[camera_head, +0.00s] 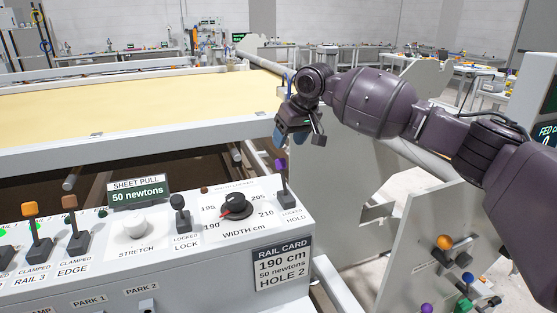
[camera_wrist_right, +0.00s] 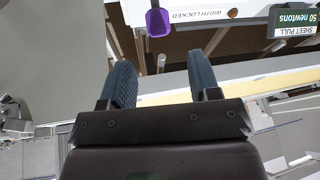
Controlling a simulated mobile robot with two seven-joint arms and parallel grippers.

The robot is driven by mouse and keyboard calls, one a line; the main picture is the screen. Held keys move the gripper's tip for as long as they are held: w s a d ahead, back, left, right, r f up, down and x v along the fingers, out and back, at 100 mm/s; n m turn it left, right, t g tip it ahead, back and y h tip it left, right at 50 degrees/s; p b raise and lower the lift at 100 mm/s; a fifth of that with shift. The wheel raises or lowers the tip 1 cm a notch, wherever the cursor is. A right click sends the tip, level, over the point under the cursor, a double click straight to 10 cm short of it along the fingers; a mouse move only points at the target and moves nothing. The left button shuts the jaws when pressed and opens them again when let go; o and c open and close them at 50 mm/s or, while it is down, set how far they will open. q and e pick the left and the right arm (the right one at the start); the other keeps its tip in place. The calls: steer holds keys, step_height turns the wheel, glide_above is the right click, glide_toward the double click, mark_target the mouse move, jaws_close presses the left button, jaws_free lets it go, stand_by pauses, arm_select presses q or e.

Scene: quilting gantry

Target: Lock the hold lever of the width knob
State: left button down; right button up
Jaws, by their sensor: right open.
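The hold lever (camera_head: 282,168) has a purple tip on a dark stem and stands at the right end of the grey control panel, above a label reading LOCKED and HOLD. The width knob (camera_head: 236,206), black with a red mark, sits to its left on a dial marked 190 to 210. My right gripper (camera_head: 285,138) is above and behind the lever, apart from it. In the wrist view the open, empty fingers (camera_wrist_right: 162,80) point toward the panel, and the purple lever tip (camera_wrist_right: 158,22) shows beyond them. My left gripper is not in view.
Left of the knob stand a black lock lever (camera_head: 179,212), a white stretch knob (camera_head: 134,226) and orange and brown levers. The sheet pull display (camera_head: 138,191) reads 50 newtons. A rail card (camera_head: 282,264) reads 190 cm, hole 2. A yellow sheet (camera_head: 130,108) lies behind.

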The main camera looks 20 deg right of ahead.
mark_target(283, 176)
steer(key=b+x, duration=0.1)
steer(key=x, duration=0.7)
steer(key=shift+b, duration=0.35)
steer(key=shift+c, duration=0.3)
jaws_close()
